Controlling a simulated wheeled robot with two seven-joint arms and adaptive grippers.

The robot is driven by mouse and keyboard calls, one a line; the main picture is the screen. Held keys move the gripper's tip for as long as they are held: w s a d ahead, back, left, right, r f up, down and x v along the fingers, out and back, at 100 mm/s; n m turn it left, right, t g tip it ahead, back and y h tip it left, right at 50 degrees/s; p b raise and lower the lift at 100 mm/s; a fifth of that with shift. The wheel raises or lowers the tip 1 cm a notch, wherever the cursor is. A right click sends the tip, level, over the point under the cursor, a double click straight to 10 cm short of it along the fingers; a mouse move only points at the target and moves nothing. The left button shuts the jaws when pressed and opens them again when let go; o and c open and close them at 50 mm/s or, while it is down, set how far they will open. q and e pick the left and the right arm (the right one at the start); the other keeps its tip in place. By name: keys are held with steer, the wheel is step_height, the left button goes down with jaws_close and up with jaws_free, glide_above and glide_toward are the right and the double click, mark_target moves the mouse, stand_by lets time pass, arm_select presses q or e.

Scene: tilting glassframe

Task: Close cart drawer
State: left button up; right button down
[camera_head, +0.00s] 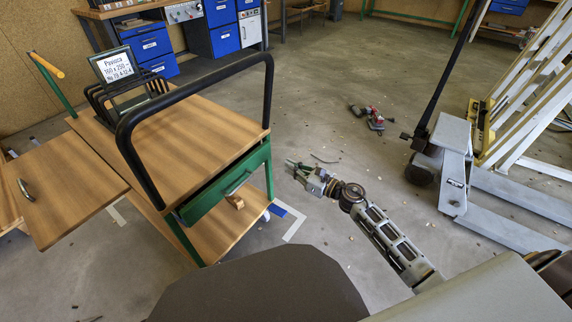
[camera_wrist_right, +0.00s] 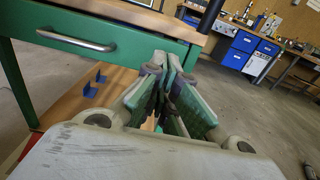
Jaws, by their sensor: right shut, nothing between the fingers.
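The cart (camera_head: 205,130) has a wooden top, a black push bar and a green frame, and stands left of centre. Its green drawer (camera_head: 213,200) is under the top on the side facing me, with a metal handle (camera_head: 239,184). The drawer front looks close to the cart's edge; a small gap cannot be ruled out. In the right wrist view the drawer front (camera_wrist_right: 125,48) and its handle (camera_wrist_right: 75,40) show at upper left. My right gripper (camera_head: 292,165) is shut and empty, right of the drawer and apart from the handle. Its fingertips (camera_wrist_right: 168,62) overlap the drawer's right end in the wrist view. My left gripper is out of view.
The cart's lower shelf (camera_head: 222,236) is wooden. A wooden panel (camera_head: 65,190) with a handle is at left. A pallet truck (camera_head: 455,150) stands at right, a red tool (camera_head: 374,118) lies on the floor, and blue cabinets (camera_head: 225,40) are behind. Floor right of the cart is mostly clear.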

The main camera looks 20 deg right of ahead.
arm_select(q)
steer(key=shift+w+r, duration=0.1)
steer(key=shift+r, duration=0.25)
arm_select(e)
steer(key=shift+v, duration=1.45)
